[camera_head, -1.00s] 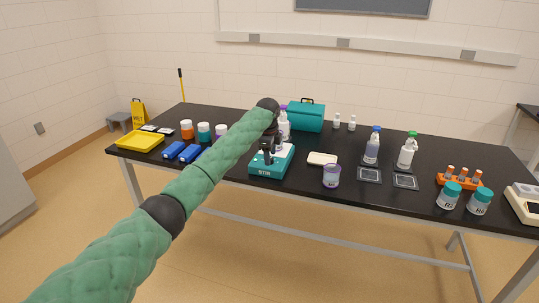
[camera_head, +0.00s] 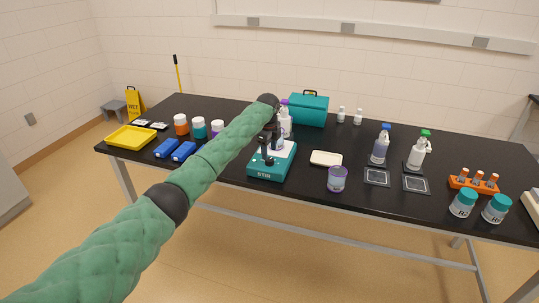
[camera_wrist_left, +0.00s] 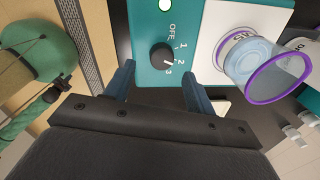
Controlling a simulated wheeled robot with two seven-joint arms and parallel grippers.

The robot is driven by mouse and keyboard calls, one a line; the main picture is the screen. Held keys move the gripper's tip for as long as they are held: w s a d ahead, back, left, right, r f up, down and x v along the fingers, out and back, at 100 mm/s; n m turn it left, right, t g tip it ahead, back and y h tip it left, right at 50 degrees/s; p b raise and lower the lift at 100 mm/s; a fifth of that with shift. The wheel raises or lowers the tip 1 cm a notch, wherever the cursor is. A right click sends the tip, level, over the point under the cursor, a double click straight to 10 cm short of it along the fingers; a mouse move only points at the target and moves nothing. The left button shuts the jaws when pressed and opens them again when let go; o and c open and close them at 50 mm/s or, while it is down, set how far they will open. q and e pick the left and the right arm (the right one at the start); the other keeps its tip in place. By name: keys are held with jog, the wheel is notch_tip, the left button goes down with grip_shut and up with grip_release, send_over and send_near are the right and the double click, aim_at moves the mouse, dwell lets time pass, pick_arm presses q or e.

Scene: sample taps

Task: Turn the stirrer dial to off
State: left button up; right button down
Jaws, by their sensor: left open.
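The teal stirrer (camera_head: 257,173) stands near the table's front edge, with "STIR" on its front. In the left wrist view its teal panel (camera_wrist_left: 145,22) carries the black round dial (camera_wrist_left: 161,55), marked OFF, 1, 2 and 3. The dial's white mark points towards the 3. My right gripper is out of view.
A purple cup (camera_head: 337,180) and a white dish (camera_head: 326,158) lie right of the stirrer. Blue boxes (camera_head: 183,151) lie to its left.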

aim_at(270, 160)
pick_arm(q)
jog(key=f, duration=0.2)
jog(key=f+p, duration=0.1)
jog(key=shift+w+d+f, duration=0.1)
jog(key=shift+w+f, duration=0.15)
jog(key=shift+w, duration=0.05)
jog(key=shift+s+f, duration=0.15)
jog(key=shift+f, duration=0.3)
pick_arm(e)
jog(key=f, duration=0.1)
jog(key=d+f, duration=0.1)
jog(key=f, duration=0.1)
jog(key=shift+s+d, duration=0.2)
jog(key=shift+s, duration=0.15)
pick_arm(q)
jog(key=c, duration=1)
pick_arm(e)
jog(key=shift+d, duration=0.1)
